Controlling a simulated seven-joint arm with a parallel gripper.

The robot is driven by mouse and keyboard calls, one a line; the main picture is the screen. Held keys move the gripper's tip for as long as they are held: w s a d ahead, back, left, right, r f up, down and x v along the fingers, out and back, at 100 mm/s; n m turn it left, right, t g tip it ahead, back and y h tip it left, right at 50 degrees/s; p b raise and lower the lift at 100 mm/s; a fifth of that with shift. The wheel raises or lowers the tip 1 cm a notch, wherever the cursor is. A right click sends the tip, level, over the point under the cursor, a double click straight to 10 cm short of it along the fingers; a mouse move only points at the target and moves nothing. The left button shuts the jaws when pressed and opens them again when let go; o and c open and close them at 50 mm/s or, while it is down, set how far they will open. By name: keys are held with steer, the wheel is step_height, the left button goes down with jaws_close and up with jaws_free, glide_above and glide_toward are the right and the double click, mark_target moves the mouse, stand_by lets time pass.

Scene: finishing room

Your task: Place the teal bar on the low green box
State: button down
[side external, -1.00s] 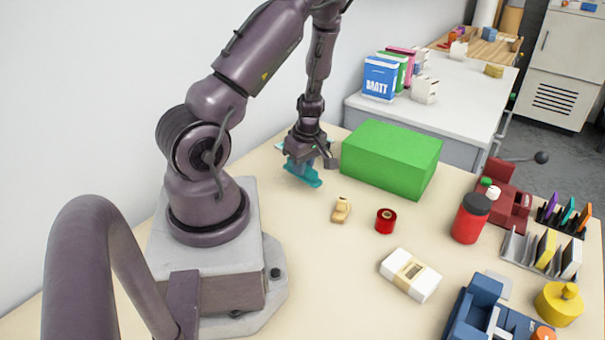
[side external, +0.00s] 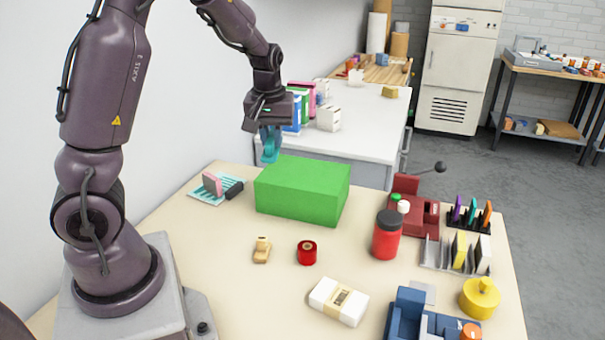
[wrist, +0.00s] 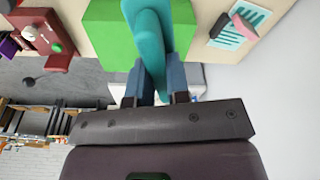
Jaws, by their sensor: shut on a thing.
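The teal bar (side external: 270,145) is held in my gripper (side external: 269,128), which is shut on it. The bar hangs down in the air near the back left edge of the green box's top in the side view. The low green box (side external: 302,190) stands on the table with a bare top. In the wrist view the teal bar (wrist: 149,45) sticks out from between the fingers of my gripper (wrist: 160,85) and overlaps the green box (wrist: 100,30) behind it. The side view does not show clearly how high the bar is above the box.
In front are a small wooden piece (side external: 262,250), a red roll (side external: 307,253) and a banded white pack (side external: 338,301). A red jar (side external: 386,240) stands to the right.

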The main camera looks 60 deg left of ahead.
steer(key=shift+r+m, duration=0.4)
steer(key=shift+m, duration=0.3)
steer(key=shift+s+d+m, duration=0.1)
steer(key=shift+s+m, duration=0.1)
steer(key=shift+m, duration=0.5)
steer(key=shift+w+f, duration=0.1)
steer(key=w+a+f, duration=0.4)
steer(key=w+a, duration=0.1)
steer(key=w, duration=0.2)
glide_above(305, 172)
steer(key=f, duration=0.5)
steer(key=shift+s+d+f, duration=0.1)
steer(key=shift+s+d, duration=0.15)
steer(key=shift+s, duration=0.15)
steer(key=shift+w+a+f, duration=0.1)
steer(key=shift+w+f, duration=0.05)
steer(key=shift+f, duration=0.15)
steer(key=shift+w+f, duration=0.1)
steer(key=shift+f, duration=1.45)
steer(key=shift+f, duration=0.1)
